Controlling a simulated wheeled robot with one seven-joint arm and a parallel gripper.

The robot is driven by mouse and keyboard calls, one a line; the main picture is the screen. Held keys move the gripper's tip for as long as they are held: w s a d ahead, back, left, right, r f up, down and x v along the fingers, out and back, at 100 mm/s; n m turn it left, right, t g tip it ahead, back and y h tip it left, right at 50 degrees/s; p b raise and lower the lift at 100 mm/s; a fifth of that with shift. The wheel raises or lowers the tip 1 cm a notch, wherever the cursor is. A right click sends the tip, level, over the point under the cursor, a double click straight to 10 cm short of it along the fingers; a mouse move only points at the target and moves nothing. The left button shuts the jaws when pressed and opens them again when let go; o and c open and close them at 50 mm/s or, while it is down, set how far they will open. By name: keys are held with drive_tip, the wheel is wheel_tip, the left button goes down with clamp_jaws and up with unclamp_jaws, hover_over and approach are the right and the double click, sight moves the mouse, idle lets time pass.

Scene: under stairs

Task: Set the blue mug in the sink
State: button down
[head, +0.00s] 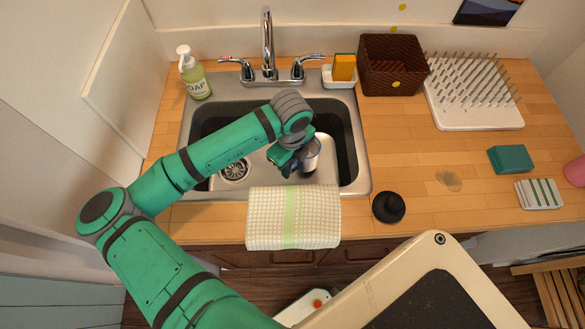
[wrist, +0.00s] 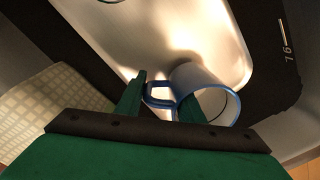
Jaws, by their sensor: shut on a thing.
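The mug (head: 311,158) is pale with a blue rim and a blue handle. It is inside the outline of the sink (head: 340,118) in the head view, right of the drain. My gripper (head: 294,166) is shut on the mug. In the wrist view my gripper's green fingers (wrist: 158,100) are at the mug (wrist: 212,92), with one finger at the handle and the other reaching over the rim into the mug. The mug looks tilted in the wrist view. I cannot tell whether its base touches the sink floor. My arm hides part of the sink.
A checked towel (head: 270,222) hangs over the sink's front edge. A faucet (head: 268,55) stands behind the sink, with a soap bottle (head: 194,75) at its left. A sponge holder (head: 339,76), brown basket (head: 392,66) and drying rack (head: 470,98) are right. A black round object (head: 389,207) sits near the counter's front.

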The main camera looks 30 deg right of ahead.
drive_tip(key=shift+f, duration=1.9)
drive_tip(key=shift+f, duration=0.1)
drive_tip(key=c, duration=1.2)
unclamp_jaws()
drive_tip(key=shift+s, duration=0.15)
wheel_tip(320, 180, up, 11)
drive_tip(key=shift+a+r, duration=0.2)
drive_tip(key=shift+r, duration=0.35)
drive_tip(key=shift+d+r, duration=0.1)
